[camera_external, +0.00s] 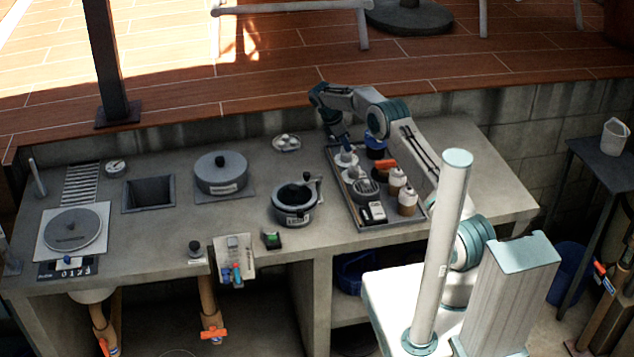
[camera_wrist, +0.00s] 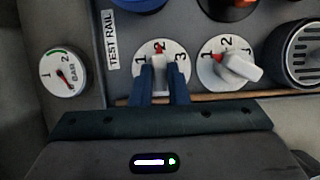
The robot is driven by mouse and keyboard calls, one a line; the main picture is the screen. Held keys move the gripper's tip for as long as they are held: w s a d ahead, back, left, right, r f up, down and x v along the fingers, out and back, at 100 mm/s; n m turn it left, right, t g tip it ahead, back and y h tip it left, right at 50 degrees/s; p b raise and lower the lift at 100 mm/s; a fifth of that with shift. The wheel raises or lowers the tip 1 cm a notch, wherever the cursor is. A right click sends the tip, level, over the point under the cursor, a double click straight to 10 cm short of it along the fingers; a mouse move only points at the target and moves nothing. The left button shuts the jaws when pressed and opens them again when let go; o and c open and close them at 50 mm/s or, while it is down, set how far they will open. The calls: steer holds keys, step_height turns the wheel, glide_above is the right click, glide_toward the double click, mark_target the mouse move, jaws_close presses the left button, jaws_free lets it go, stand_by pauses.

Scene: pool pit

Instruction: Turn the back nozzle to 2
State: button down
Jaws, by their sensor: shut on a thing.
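The back nozzle is a white round dial (camera_wrist: 181,72) with a grip in its middle, at the "TEST RAIL" label in the wrist view. My gripper (camera_wrist: 161,66) is shut on its grip, one blue finger on each side. In the external view my gripper (camera_external: 343,142) reaches down onto the far dial (camera_external: 346,158) of the tray.
The dark tray (camera_external: 357,218) also holds bottles (camera_external: 407,201) and a grilled cup (camera_wrist: 300,52). A gauge marked BAR (camera_wrist: 64,73) lies left of the tray. A lidded pot (camera_external: 221,172) and an open pot (camera_external: 295,203) stand further left on the counter.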

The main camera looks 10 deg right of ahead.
steer(key=shift+s+f, duration=0.1)
steer(key=shift+f, duration=0.1)
steer(key=c, duration=1.4)
jaws_free()
steer(key=shift+r, duration=0.1)
steer(key=v, duration=1.3)
steer(key=shift+a+r, duration=0.15)
steer(key=shift+r, duration=0.15)
